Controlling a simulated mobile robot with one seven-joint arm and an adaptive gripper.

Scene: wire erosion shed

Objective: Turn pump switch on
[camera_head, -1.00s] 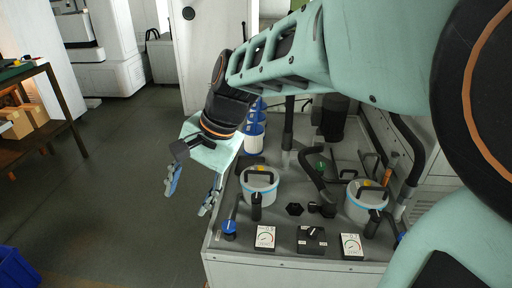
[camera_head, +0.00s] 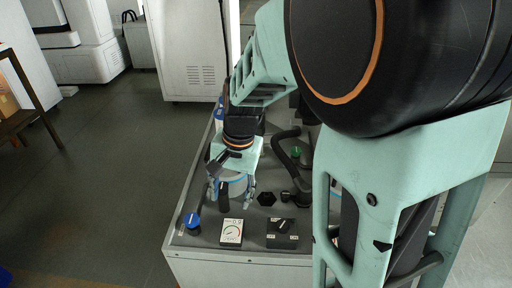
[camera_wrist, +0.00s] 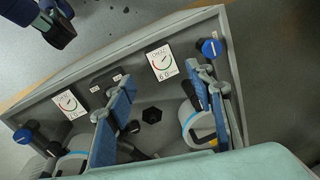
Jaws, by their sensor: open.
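The pump switch appears to be the black rotary knob on a dark box (camera_head: 282,232), with small white labels, on the front of the grey cabinet top. In the wrist view the box (camera_wrist: 107,82) lies between two dial gauges, partly behind a finger. My gripper (camera_head: 231,192) is open and empty, pointing down above the cabinet, left of and behind the switch. In the wrist view my gripper (camera_wrist: 163,115) has its blue fingers spread wide, one beside the switch box and the other over a canister. I cannot tell the switch's setting.
A gauge (camera_head: 231,232) and a blue-capped valve (camera_head: 192,221) sit left of the switch. A lidded canister (camera_wrist: 201,124) with a handle is close under my gripper. A black hex knob (camera_head: 267,199) and a curved hose (camera_head: 283,150) stand behind the switch. Open floor lies left.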

